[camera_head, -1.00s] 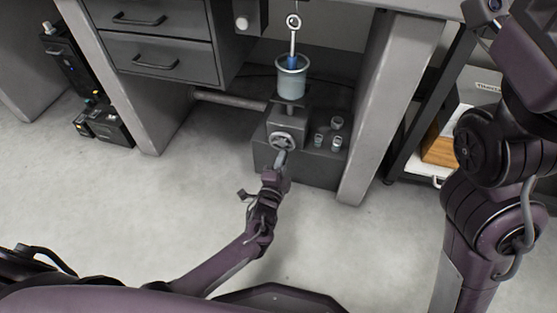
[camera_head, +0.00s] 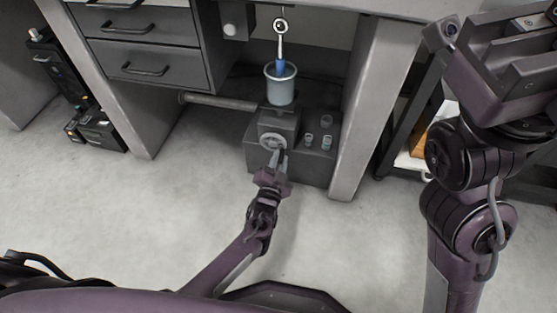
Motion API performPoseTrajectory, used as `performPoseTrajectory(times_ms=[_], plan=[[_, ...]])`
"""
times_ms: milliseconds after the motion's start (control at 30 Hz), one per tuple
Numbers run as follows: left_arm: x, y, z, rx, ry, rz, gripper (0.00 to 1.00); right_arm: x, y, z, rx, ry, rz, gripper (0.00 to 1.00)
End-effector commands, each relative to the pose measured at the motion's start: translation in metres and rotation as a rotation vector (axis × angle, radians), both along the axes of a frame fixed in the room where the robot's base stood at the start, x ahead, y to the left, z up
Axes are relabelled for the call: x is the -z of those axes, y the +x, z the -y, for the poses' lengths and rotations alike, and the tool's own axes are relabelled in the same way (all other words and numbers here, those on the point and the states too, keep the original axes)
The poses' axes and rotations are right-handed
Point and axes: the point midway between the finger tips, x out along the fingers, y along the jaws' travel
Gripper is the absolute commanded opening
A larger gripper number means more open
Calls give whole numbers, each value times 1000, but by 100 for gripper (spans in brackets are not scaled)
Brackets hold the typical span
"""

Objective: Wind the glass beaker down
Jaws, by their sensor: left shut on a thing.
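The glass beaker (camera_head: 281,88) stands upright on top of a dark jack with a grey front block, under the table. A blue-and-silver hanging piece (camera_head: 281,62) with a ring at its top is above it; its blue lower end is partly hidden by the beaker rim. The round handwheel (camera_head: 270,138) is on the front of the jack (camera_head: 290,121). My left gripper (camera_head: 277,157) is at the lower part of the wheel and shut on it; the fingertips are small and hard to see. My right arm is at the right, its fingers out of view.
Several small metal weights (camera_head: 326,142) stand on the base right of the wheel. A drawer cabinet (camera_head: 150,62) is on the left, with a horizontal bar (camera_head: 222,102) below it. A grey table leg (camera_head: 362,120) stands on the right. The floor in front is clear.

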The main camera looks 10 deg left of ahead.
Motion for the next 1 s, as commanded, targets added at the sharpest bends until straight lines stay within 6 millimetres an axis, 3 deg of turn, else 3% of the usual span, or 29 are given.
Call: performPoseTrajectory(times_ms=[500,533,667,1000], plan=[[0,-1,1,2,-21,-2,0,1,1,0,1,-1,-4,0],[0,-1,1,2,-21,-2,22,1,1,0,2,0,-4,0],[0,0,1,2,-20,-2,39,1,1,0,2,0,-4,0],[-1,0,0,0,-19,-1,42,-1,1,2,0,7,-3,0]])
